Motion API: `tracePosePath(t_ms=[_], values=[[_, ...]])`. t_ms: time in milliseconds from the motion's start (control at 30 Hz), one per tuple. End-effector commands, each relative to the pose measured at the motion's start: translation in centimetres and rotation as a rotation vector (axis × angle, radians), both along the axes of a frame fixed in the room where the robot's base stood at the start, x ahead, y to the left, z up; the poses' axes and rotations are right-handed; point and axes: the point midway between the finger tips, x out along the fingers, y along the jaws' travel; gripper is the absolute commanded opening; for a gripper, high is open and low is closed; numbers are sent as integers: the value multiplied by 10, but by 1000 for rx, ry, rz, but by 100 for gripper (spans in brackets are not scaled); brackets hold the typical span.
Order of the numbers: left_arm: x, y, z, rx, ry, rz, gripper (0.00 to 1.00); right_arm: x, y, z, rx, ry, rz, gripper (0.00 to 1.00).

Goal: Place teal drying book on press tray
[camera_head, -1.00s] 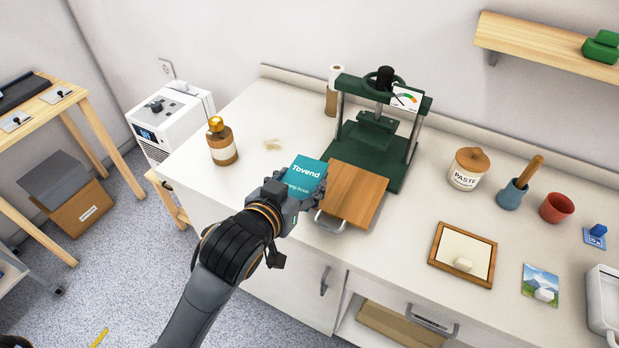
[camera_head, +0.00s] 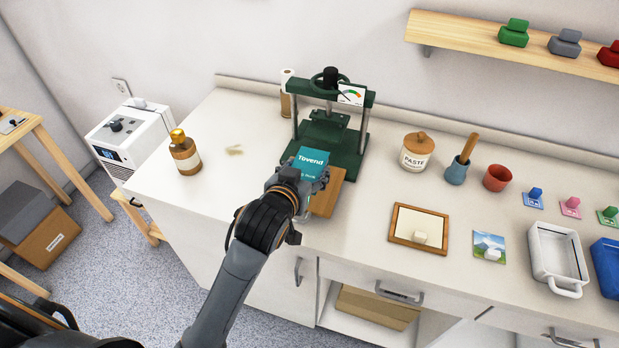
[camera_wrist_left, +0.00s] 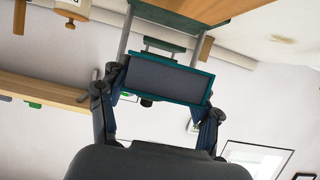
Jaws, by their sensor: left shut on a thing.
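The teal book (camera_head: 311,161), with white lettering on its cover, is in my left gripper (camera_head: 300,181). In the left wrist view the book (camera_wrist_left: 168,80) shows a dark face with teal edges between the two fingers. The gripper is shut on it. The wooden press tray (camera_head: 327,196) sticks out from the front of the green press (camera_head: 345,147). In the head view the book and gripper cover the tray's left and back part. The book appears to be above the tray; I cannot tell whether they touch. My right gripper is not in view.
A brown bottle (camera_head: 186,157) stands at the left of the white counter. A paste jar (camera_head: 417,153), a blue mortar (camera_head: 456,171), a red cup (camera_head: 497,178) and a framed board (camera_head: 419,223) are to the right. The counter between bottle and press is mostly clear.

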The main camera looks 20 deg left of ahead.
Motion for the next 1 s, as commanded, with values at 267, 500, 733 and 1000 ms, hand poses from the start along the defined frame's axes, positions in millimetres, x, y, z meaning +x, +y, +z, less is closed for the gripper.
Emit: tracePosePath(t_ms=[267,500,733,1000], values=[[40,12,-45,1,-1,0,21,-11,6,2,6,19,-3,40],[54,16,-63,0,-2,0,21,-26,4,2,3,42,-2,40],[52,15,-90,-2,-2,-1,21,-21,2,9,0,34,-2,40],[52,15,-92,-1,-3,-2,21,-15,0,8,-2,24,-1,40]])
